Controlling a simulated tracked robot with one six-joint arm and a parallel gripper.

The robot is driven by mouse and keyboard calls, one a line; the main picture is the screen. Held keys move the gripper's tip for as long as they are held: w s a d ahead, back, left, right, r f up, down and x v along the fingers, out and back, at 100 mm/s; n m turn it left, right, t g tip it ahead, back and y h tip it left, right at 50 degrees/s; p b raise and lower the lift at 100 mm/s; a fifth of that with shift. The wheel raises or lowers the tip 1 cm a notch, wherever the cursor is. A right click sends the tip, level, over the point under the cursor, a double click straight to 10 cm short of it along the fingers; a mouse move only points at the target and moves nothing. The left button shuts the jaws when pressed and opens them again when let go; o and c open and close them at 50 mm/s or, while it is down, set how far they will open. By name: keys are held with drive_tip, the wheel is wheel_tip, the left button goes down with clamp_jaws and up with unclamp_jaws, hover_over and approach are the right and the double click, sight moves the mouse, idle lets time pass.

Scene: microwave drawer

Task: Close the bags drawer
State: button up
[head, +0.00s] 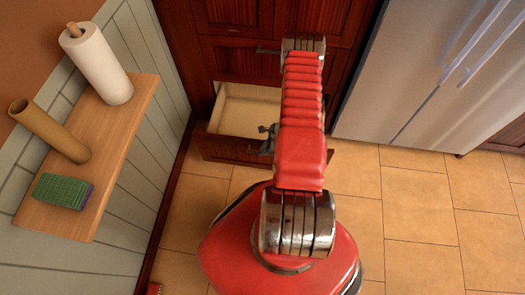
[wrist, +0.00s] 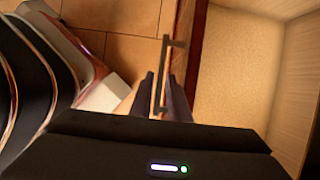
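The bags drawer (head: 225,148) is the low drawer at the bottom of the dark red wooden cabinet, and it stands pulled out. Its pale inside shows bare in the head view, with part hidden behind my arm. In the wrist view the drawer (wrist: 235,75) lies at the right, with its handle (wrist: 165,55), a thin metal bar, along its front. My gripper (head: 268,139) is at the front of the drawer. In the wrist view its two fingers (wrist: 161,90) stand apart on either side of the handle bar, with gaps visible.
A shut drawer with a handle (head: 268,50) is above. A steel fridge (head: 410,75) stands right of the cabinet. A wall shelf (head: 125,130) at left holds a paper roll (head: 100,65), a cardboard tube (head: 50,130) and a green sponge (head: 62,190). The tiled floor (head: 420,220) at right is clear.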

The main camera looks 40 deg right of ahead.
drive_tip(key=shift+w+a+f, duration=0.1)
drive_tip(key=shift+w+f, duration=0.1)
drive_tip(key=shift+f, duration=0.35)
drive_tip(key=shift+c, duration=0.2)
clamp_jaws()
drive_tip(key=shift+a, duration=0.15)
idle(0.9)
